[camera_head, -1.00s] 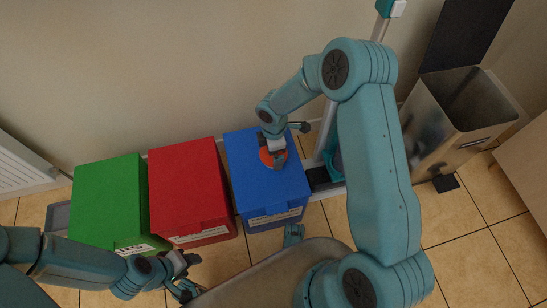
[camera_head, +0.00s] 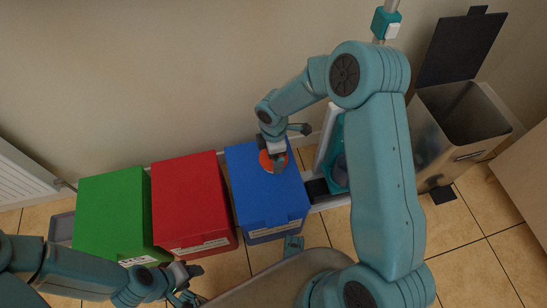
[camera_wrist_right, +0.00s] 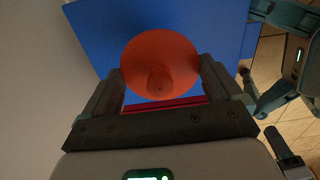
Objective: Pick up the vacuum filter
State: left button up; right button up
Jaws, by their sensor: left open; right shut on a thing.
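An orange round piece, which I take for the vacuum filter (camera_head: 266,161), is over the lid of the blue bin. In the right wrist view the filter (camera_wrist_right: 160,55) is a disc with a small round knob, between the two dark fingers. My right gripper (camera_head: 279,160) is shut on it, and hides part of it in the head view. Whether it touches the lid is hard to tell. My left gripper (camera_head: 190,284) is open and empty, low in front of the red bin.
A blue bin (camera_head: 268,200), a red bin (camera_head: 190,200) and a green bin (camera_head: 110,215) stand in a row along the wall. A teal and white upright device (camera_head: 337,165) stands right of the blue bin. An open metal trash can (camera_head: 435,140) stands farther right. Tiled floor is clear at lower right.

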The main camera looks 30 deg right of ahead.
notch_tip(320, 180, up, 13)
jog(key=p, duration=0.4)
jog(key=d+f+m, duration=0.7)
jog(key=d+m, duration=0.2)
jog(key=m, duration=0.3)
jog(key=s+d+f+m+p, duration=0.1)
jog(key=s+d+f+m, duration=0.1)
jog(key=s+d+f, duration=0.4)
jog(key=s+d+f+m, duration=0.1)
jog(key=s+d+m, duration=0.15)
jog(key=s, duration=0.45)
jog(key=s+d+f+m+p, duration=0.1)
jog(key=s+d+f, duration=0.35)
jog(key=s, duration=0.25)
jog(key=w+d+f+p, duration=0.1)
jog(key=w+d+p, duration=0.2)
jog(key=w, duration=0.8)
jog(key=shift+w+d, duration=0.2)
jog(key=shift+d, duration=0.05)
